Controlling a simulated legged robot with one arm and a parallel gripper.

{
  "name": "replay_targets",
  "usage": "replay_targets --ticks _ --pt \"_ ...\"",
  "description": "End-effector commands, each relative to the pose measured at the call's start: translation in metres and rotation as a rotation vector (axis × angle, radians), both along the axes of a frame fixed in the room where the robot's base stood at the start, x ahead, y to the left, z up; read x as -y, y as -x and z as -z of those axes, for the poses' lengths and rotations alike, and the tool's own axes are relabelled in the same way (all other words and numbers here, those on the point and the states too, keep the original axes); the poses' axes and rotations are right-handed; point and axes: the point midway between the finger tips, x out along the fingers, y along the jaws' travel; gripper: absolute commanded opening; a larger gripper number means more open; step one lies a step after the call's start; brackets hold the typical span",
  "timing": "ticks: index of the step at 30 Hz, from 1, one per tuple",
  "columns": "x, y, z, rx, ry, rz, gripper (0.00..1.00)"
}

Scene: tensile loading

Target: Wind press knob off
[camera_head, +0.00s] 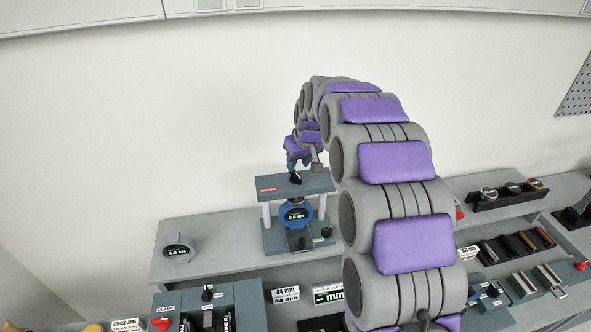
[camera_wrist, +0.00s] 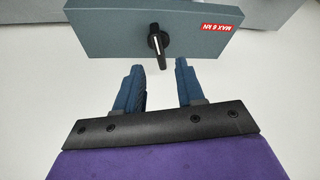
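The press (camera_head: 296,184) stands on the bench at the picture's centre, with a grey-blue top plate, light posts and a blue round gauge (camera_head: 296,214) below the plate. The black press knob (camera_wrist: 158,46) with a white pointer line sits on the top plate (camera_wrist: 110,38), beside a red "MAX 6 kN" label. The knob also shows in the head view (camera_head: 295,178). My gripper (camera_wrist: 160,80) is open, its two blue fingers apart. The knob lies ahead of the fingertips, roughly in line with the gap, and does not look gripped. In the head view my gripper (camera_head: 298,163) is just above the plate.
A round display (camera_head: 178,249) stands left of the press. A clamp panel (camera_head: 207,308) with knobs is at the front left. Racks of parts (camera_head: 508,194) and trays (camera_head: 515,245) lie on the right. My arm hides part of the bench right of the press.

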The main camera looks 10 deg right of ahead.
Motion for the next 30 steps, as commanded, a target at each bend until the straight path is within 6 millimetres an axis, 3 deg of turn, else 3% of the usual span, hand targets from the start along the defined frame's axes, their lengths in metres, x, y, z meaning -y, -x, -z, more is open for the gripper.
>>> replay_targets --ticks 3,9,21,30 --pt "-0.002 -0.008 0.021 -0.003 0.000 0.000 0.38" --pt "-0.005 -0.016 0.041 -0.001 0.001 -0.002 0.38" --pt "-0.005 -0.019 0.049 0.001 0.000 -0.001 0.38" --pt "-0.005 -0.019 0.049 0.001 0.000 -0.001 0.12"
